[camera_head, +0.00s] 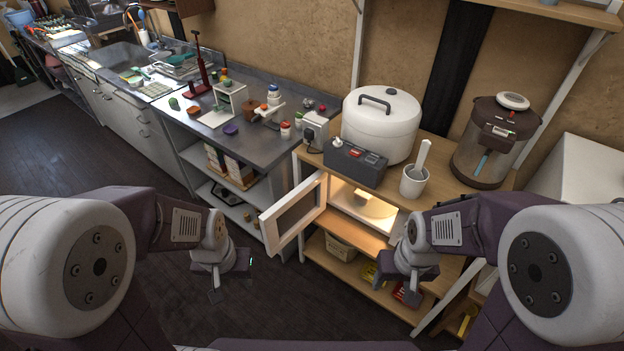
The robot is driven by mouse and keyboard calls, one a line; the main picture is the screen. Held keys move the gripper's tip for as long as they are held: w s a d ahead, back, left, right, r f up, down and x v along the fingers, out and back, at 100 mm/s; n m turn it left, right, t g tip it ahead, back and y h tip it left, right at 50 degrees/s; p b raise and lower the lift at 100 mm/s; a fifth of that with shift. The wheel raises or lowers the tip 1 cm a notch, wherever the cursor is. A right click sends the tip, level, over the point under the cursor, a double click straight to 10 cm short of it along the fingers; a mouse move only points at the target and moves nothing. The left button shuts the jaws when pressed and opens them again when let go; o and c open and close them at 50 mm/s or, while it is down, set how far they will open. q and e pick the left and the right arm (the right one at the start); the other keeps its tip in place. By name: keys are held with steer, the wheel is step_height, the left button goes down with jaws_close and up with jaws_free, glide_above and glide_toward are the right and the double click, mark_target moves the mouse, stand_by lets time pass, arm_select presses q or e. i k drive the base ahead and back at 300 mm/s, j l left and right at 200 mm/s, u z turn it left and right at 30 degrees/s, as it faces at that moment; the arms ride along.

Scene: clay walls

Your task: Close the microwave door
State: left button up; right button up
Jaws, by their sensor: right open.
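The microwave door (296,211) is a white frame with a dark window. It stands open, swung out to the left of the microwave. The lit microwave cavity (365,206) sits in the wooden shelf under the counter top, and a round plate shows inside. My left gripper (216,293) hangs over the floor to the left of the door, apart from it; its jaw opening is not clear. My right gripper (413,296) is open in front of the lower shelf, to the right of the cavity, and it hides part of the shelf behind it.
A white cooker (380,124), a dark grey box (355,162), a mortar with pestle (413,181) and a drinks dispenser (497,141) stand on the wooden top. A grey counter (254,150) lies to the left. The dark floor (210,205) in front is clear.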

mark_target(280, 224)
steer(key=i+j+z, duration=0.3)
steer(key=j+z, duration=0.15)
steer(key=j, duration=0.15)
steer(key=i+j+z, duration=0.2)
steer(key=j+z, duration=0.25)
steer(key=j, duration=0.2)
steer(key=j+z, duration=0.4)
steer(key=j, duration=0.3)
steer(key=j+z, duration=0.45)
steer(key=j, duration=0.35)
steer(key=k+j+z, duration=0.1)
steer(key=j+z, duration=0.35)
steer(key=j, duration=0.25)
